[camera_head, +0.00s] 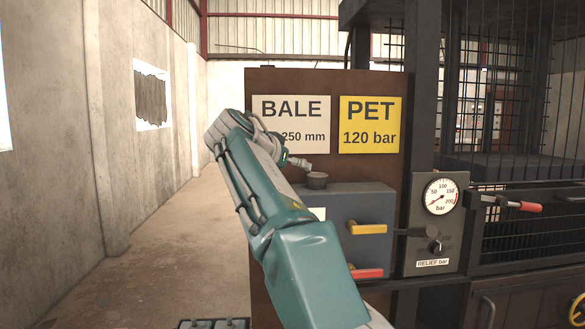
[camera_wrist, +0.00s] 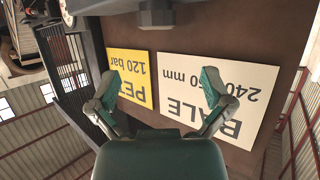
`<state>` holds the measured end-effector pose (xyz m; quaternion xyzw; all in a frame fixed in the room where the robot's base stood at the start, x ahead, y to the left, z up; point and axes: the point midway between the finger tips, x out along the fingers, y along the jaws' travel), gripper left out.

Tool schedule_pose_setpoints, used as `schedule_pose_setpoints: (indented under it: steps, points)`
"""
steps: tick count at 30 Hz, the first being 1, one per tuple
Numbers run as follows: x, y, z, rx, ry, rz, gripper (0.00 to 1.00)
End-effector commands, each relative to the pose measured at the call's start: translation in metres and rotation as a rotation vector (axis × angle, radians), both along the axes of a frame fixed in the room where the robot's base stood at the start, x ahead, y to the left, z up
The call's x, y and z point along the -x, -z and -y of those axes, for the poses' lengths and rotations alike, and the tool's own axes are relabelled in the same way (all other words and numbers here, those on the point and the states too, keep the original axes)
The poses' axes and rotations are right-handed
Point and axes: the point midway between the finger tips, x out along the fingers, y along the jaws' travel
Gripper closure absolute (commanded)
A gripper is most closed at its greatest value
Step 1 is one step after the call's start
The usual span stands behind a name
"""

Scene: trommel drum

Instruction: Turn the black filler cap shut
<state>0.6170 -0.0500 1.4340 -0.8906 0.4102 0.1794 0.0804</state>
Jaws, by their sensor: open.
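The black filler cap (camera_head: 317,180) is a short dark cylinder standing upright on top of the grey box (camera_head: 360,213). It also shows at the top edge of the upside-down wrist view (camera_wrist: 157,14), partly cut off. My gripper (camera_head: 298,162) is just above and to the left of the cap in the head view, partly hidden by my arm. In the wrist view my gripper (camera_wrist: 160,76) has its two fingers wide apart with nothing between them. The cap lies beyond the fingertips, apart from them.
A brown panel behind carries a white BALE sign (camera_head: 290,122) and a yellow PET sign (camera_head: 370,125). A yellow handle (camera_head: 367,229) and a red handle (camera_head: 367,273) stick out from the grey box. A pressure gauge (camera_head: 440,197) is at the right. Open floor lies left.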

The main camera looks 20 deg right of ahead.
Motion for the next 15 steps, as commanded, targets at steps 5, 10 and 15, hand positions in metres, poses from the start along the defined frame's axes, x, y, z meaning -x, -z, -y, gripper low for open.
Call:
schedule_pose_setpoints:
  steps: [5, 10, 15]
  points:
    - [-0.002, -0.002, 0.005, 0.036, -0.020, -0.016, 0.00]
    - [-0.012, -0.014, 0.036, 0.299, -0.161, -0.136, 0.00]
    - [-0.022, -0.027, 0.068, 0.682, -0.331, -0.323, 0.00]
